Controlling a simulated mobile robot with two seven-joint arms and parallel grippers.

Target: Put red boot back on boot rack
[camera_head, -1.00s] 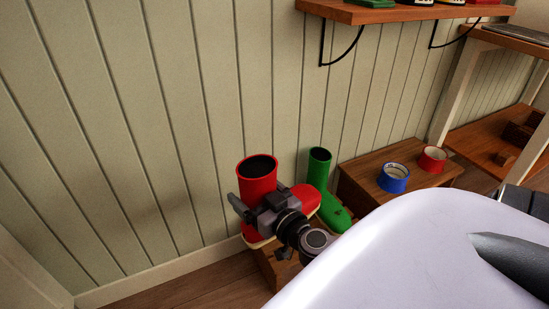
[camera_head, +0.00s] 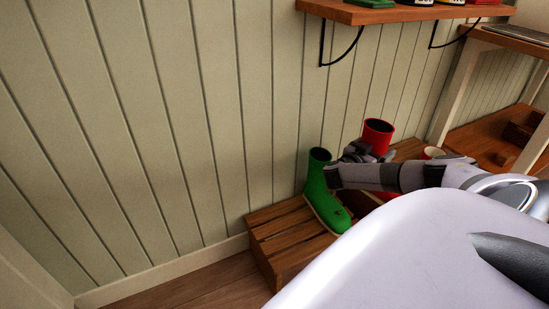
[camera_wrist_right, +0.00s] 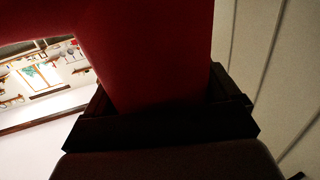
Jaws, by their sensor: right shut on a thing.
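The red boot (camera_head: 378,133) is upright to the right of the green boot in the head view, its lower part hidden behind my arm. My right gripper (camera_head: 352,154) is shut on the red boot. In the right wrist view the red boot (camera_wrist_right: 145,55) fills the space between the dark fingers (camera_wrist_right: 160,110). The slatted wooden boot rack (camera_head: 275,222) stands on the floor against the wall. The green boot (camera_head: 322,195) stands at its right part, and its left part is bare. I cannot see what is under the red boot. My left gripper is not in view.
A wooden box (camera_head: 408,147) right of the rack is mostly hidden by my arm; a red and white roll (camera_head: 433,152) shows on it. A wall shelf (camera_head: 400,14) hangs above. Wooden shelving (camera_head: 490,150) stands at the right. The floor left of the rack is clear.

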